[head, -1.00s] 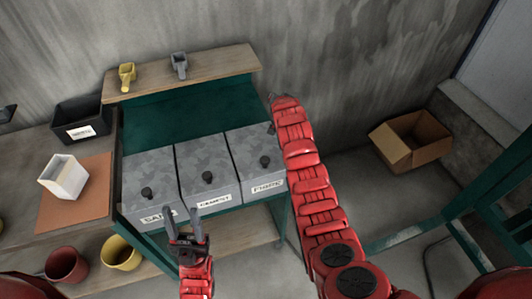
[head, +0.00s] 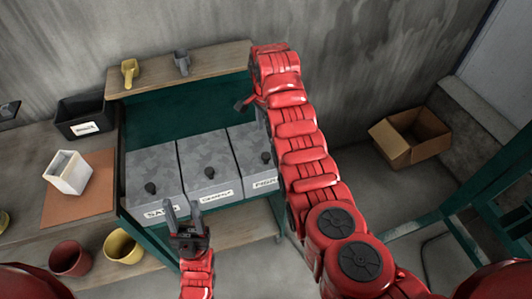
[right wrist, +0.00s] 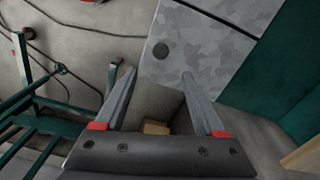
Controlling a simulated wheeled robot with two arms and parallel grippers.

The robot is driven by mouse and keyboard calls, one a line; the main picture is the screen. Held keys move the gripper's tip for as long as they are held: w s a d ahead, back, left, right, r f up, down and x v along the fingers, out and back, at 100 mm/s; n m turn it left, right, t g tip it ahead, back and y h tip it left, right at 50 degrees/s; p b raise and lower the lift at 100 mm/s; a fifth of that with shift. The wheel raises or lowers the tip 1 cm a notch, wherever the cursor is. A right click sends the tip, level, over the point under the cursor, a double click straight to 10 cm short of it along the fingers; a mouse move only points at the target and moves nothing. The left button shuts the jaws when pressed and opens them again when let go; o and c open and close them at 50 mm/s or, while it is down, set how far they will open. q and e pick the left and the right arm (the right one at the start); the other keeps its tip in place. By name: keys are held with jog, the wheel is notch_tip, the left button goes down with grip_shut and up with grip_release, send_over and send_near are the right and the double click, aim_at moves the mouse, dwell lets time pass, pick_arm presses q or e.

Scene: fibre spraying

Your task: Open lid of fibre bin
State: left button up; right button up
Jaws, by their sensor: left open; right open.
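The fibre bin (head: 246,150) is the rightmost of three grey bins in the green rack, and its lid is closed. Its dark round knob (head: 266,158) shows near the front, beside my right arm. In the right wrist view the lid's knob (right wrist: 160,50) lies ahead of the fingertips, apart from them. My right gripper (right wrist: 156,80) is open and empty there. In the head view my right arm reaches over the bin's right side and mostly hides that gripper; a dark finger (head: 243,104) shows. My left gripper (head: 182,207) is open and empty in front of the sand bin.
The sand bin (head: 150,177) and cement bin (head: 208,165) stand closed to the left. A wooden shelf (head: 215,65) holds a yellow scoop (head: 129,72) and a grey scoop (head: 182,62). A cardboard box (head: 411,137) sits on the floor at right.

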jog(key=p, duration=0.3)
send_over(266, 155)
notch_tip(266, 155, down, 6)
jog(key=shift+s+f, duration=0.1)
jog(key=shift+s, duration=0.05)
notch_tip(266, 155, down, 4)
jog(key=shift+f+b, duration=0.15)
jog(key=shift+b, duration=0.25)
jog(key=shift+f, duration=0.55)
grip_shut()
dwell(0.4)
